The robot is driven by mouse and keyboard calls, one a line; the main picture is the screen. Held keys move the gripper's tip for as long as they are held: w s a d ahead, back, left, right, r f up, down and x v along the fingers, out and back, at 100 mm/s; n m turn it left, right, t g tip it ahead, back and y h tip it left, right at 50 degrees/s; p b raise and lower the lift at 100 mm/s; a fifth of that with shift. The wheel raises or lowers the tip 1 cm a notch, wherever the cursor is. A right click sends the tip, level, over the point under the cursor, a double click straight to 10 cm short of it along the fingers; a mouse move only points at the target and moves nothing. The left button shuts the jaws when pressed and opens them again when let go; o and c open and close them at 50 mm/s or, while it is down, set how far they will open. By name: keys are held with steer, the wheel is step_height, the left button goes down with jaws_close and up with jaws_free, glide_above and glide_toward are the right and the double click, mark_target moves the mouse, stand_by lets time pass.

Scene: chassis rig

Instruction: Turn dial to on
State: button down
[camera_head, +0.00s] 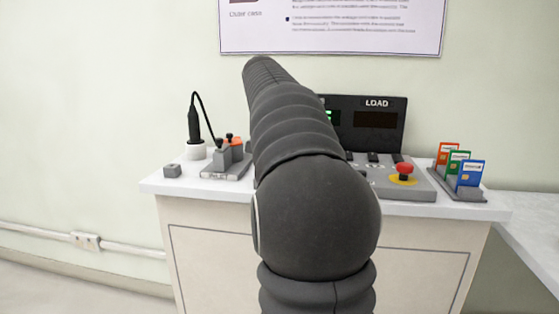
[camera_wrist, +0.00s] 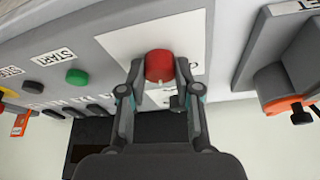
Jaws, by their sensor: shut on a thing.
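The dial (camera_wrist: 158,66) is a red round knob with a small pale mark near its edge. It sits on a white plate (camera_wrist: 165,35) on a grey panel in the wrist view. My gripper (camera_wrist: 160,75) is shut on it, with one finger at each side. In the head view my arm covers the dial and the gripper. I cannot read any position label around the dial, as the fingers hide part of the plate.
In the head view, a red mushroom button (camera_head: 404,169), a card rack (camera_head: 470,193) and a LOAD display (camera_head: 378,120) stand at right. A black plug (camera_head: 194,122) stands at left.

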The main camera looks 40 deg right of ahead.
steer(key=m+g, duration=0.1)
steer(key=m, duration=0.2)
steer(key=m+g, duration=0.1)
steer(key=m, duration=0.2)
steer(key=shift+w+h, duration=0.15)
steer(key=shift+h, duration=0.15)
stand_by(0.4)
steer(key=c, duration=0.8)
jaws_free()
steer(key=shift+v, duration=6)
steer(key=shift+w, duration=0.15)
